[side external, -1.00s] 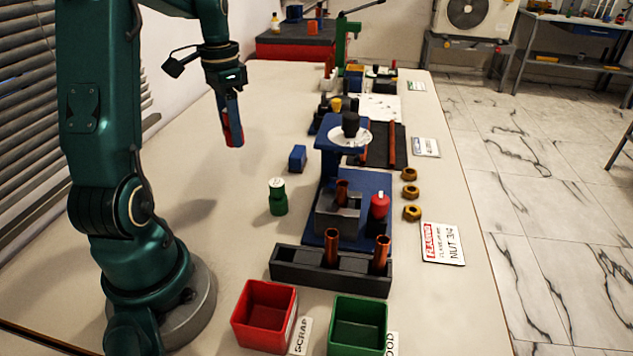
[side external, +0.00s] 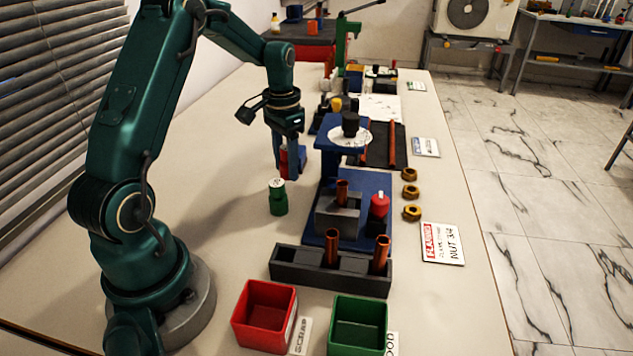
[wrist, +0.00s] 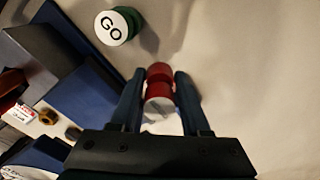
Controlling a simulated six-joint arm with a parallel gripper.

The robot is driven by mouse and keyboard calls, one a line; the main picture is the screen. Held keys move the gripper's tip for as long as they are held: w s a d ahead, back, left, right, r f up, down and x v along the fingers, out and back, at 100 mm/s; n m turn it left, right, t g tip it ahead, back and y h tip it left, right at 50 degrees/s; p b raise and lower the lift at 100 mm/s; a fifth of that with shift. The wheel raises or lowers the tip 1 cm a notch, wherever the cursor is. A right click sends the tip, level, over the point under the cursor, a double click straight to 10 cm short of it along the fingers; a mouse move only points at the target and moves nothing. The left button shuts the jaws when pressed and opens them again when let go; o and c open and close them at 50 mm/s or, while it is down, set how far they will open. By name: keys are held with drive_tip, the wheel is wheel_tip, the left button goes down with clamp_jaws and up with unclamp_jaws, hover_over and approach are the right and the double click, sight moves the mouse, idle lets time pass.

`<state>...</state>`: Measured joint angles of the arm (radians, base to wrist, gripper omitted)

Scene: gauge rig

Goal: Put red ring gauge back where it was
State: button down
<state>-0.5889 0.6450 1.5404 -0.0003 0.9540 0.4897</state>
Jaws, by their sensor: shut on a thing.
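My gripper (side external: 289,170) is shut on the red ring gauge (wrist: 159,91), a waisted red piece that shows between the two fingers in the wrist view. In the side view only a strip of its red shows between the fingers. My gripper points down over the table, just behind the green gauge. The green gauge (side external: 277,197), with a white top, stands upright on the table. In the wrist view the green gauge (wrist: 115,27) has GO on its top and is apart from the fingers.
A blue fixture (side external: 328,168) stands close to the right of my gripper. A black rack (side external: 290,267) with copper tubes, a red bin (side external: 265,315) and a green bin (side external: 358,325) are nearer the camera. The table left of my gripper is clear.

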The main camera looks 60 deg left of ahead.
sight(286, 165)
drive_tip(key=shift+f, duration=1.45)
drive_tip(key=shift+f, duration=0.15)
drive_tip(key=shift+c, duration=1.8)
unclamp_jaws()
